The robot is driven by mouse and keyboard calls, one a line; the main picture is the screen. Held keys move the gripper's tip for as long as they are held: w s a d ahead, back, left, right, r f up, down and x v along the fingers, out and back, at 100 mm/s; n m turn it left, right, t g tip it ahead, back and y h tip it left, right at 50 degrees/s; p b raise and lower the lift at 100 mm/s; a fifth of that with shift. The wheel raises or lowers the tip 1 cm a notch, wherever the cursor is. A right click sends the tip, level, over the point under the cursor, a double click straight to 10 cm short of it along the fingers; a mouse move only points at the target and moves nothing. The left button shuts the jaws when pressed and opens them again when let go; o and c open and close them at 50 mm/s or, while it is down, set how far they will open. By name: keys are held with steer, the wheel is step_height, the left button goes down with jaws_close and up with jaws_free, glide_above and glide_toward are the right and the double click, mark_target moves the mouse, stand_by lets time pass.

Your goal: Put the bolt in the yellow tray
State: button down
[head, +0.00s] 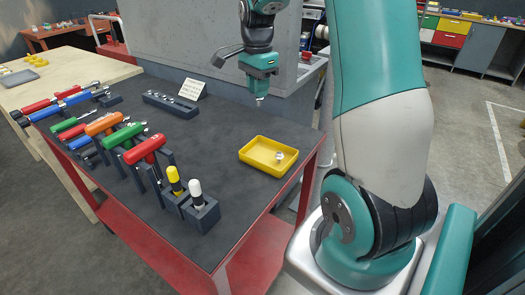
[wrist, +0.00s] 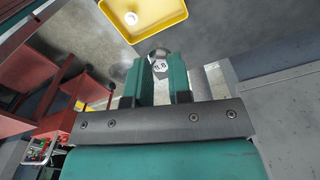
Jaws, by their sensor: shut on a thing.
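My gripper (head: 260,90) points down above the back right part of the dark table, behind the yellow tray (head: 250,160). It is shut on a small grey metal bolt (head: 260,100), which sticks out below the fingertips. In the wrist view the bolt's hexagonal head (wrist: 160,66), marked 8.8, sits between the green fingers (wrist: 160,80). The tray's edge (wrist: 150,35) shows just beyond the bolt in that view. The bolt is above the table, apart from the tray. A small pale metal piece (head: 279,155) lies in the tray.
Red, orange, green and blue handled tools (head: 105,124) stand in racks at the left. Yellow and white handled tools (head: 195,187) stand in blocks at the front. A dark holder (head: 171,104) with metal pieces and a small sign (head: 192,89) are at the back. The table's middle is clear.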

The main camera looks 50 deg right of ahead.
step_height(320, 180, down, 17)
steer(key=shift+r+p, duration=0.2)
steer(key=shift+p, duration=0.25)
steer(key=shift+f, duration=0.2)
steer(key=c, duration=1)
jaws_free()
steer(key=shift+c, duration=0.2)
steer(key=shift+r, duration=0.15)
